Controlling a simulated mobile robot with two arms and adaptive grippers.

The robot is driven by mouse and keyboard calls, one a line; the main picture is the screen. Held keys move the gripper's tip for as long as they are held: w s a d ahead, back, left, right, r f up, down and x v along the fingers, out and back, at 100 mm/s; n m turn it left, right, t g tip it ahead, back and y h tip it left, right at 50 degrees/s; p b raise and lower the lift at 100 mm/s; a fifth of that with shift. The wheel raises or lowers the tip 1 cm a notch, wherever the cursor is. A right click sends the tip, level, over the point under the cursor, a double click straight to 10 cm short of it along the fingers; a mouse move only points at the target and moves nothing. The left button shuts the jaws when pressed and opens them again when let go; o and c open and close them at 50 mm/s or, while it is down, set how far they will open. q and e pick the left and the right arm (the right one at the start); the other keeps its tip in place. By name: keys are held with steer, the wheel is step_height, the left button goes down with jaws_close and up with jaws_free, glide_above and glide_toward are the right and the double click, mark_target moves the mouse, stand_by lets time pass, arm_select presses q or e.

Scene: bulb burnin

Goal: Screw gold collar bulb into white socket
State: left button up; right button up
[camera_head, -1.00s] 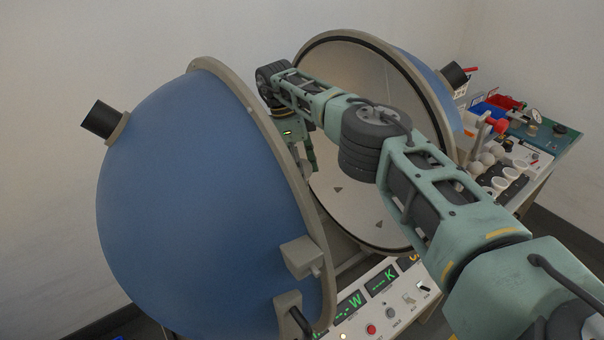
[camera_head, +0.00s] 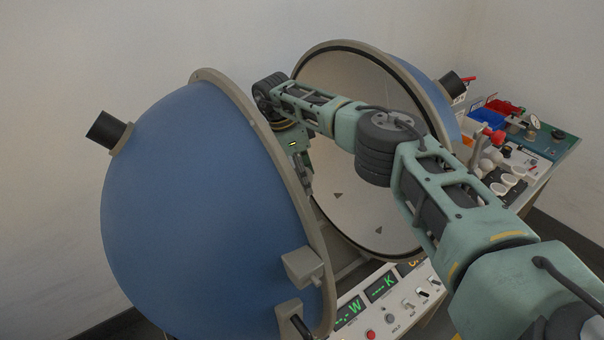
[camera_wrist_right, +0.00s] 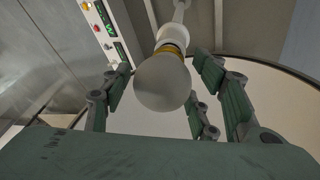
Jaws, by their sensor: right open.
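In the right wrist view a white round bulb (camera_wrist_right: 162,82) has a gold collar (camera_wrist_right: 171,48). The collar end meets a white socket (camera_wrist_right: 176,31) on a pale stem; how deep it sits in the socket I cannot tell. My right gripper (camera_wrist_right: 172,92) is open, its green-padded fingers spread around the bulb with gaps visible on both sides. In the head view my right gripper (camera_head: 305,176) reaches between the two halves of a blue sphere (camera_head: 200,210), and the half sphere's rim partly hides it. The bulb and socket are hidden there. My left gripper is not in view.
The open sphere's pale inner half (camera_head: 350,150) stands behind my right arm. A control panel (camera_head: 385,310) with green displays and switches lies below. At right a bench holds white cups (camera_head: 508,180), white bulbs (camera_head: 487,165), a blue bin (camera_head: 485,118) and a red bin (camera_head: 505,107).

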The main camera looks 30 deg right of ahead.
steer(key=n, duration=0.3)
steer(key=shift+d+r+n+t+p, duration=0.1)
steer(key=shift+r+n+t+p, duration=0.05)
steer(key=shift+n+t+p, duration=0.2)
steer(key=n+t, duration=0.1)
steer(key=n, duration=0.4)
steer(key=shift+d+t+h+p, duration=0.1)
steer(key=shift+t+h+p, duration=0.25)
steer(key=shift+h+p, duration=0.05)
steer(key=n+t, duration=0.1)
steer(key=n, duration=0.4)
steer(key=shift+w+n, duration=0.1)
steer(key=shift+n, duration=0.15)
steer(key=n+t+y, duration=0.1)
steer(key=n, duration=0.4)
steer(key=shift+w, duration=0.1)
steer(key=shift+c, duration=0.3)
